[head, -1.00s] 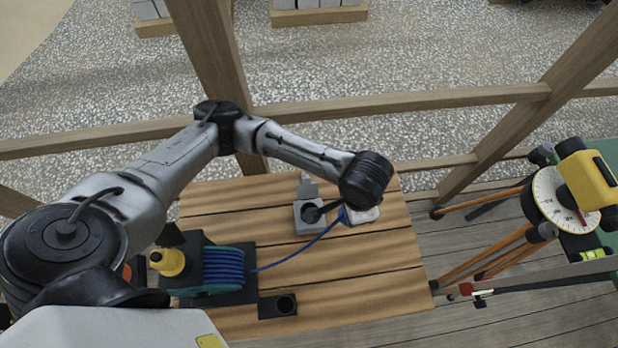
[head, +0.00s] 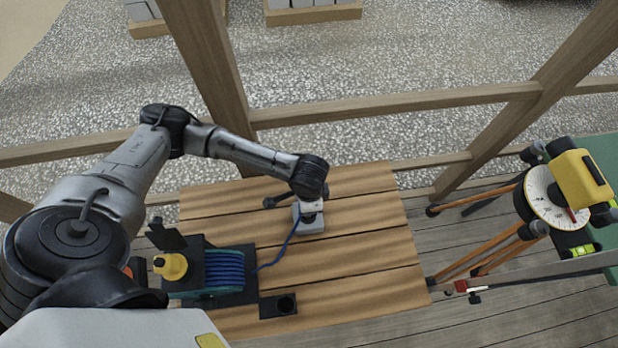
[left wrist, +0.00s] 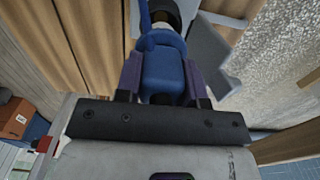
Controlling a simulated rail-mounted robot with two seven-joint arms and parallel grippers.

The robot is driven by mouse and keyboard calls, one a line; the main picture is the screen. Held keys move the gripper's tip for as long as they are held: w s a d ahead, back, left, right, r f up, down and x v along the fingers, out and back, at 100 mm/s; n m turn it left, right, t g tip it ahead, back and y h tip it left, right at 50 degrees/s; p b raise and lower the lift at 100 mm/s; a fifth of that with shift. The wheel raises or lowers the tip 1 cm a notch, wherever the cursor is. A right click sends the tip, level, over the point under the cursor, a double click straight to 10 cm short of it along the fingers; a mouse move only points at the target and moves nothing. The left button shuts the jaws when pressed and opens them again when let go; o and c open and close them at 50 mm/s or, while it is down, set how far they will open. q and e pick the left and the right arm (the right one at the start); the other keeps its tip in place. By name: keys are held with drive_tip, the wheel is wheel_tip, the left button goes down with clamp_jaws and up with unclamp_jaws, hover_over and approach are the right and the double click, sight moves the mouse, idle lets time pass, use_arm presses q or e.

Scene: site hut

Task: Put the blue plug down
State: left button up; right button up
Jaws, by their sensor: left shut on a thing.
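The blue plug (left wrist: 163,68) sits between the two fingers of my left gripper (left wrist: 163,82), which is shut on it. In the head view my left wrist hides the plug and the fingers. They are over the grey socket box (head: 309,226) on the wooden table. A grey flap (left wrist: 208,55) and a dark round part (left wrist: 168,12) show close beside and beyond the plug in the left wrist view. I cannot tell whether the plug is in the socket. A blue cable (head: 286,246) runs from the plug area to the cable reel (head: 226,270). My right gripper is not in view.
A black block with a round hole (head: 278,305) lies at the table's front. A yellow-capped part (head: 170,266) stands left of the reel. The table's right part (head: 375,230) is clear. A tripod with a yellow instrument (head: 580,182) stands to the right, off the table.

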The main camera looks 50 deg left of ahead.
use_arm(q)
wheel_tip(320, 180, down, 4)
drive_tip(key=shift+r+p, duration=0.25)
drive_tip(key=shift+p, duration=0.15)
drive_tip(key=shift+f, duration=0.25)
drive_tip(key=shift+f, duration=0.25)
drive_tip(key=o, duration=0.7)
drive_tip(key=shift+o, duration=0.2)
wheel_tip(320, 180, up, 11)
drive_tip(key=shift+r+b, duration=0.15)
drive_tip(key=shift+b, duration=0.55)
drive_tip(key=shift+r, duration=0.65)
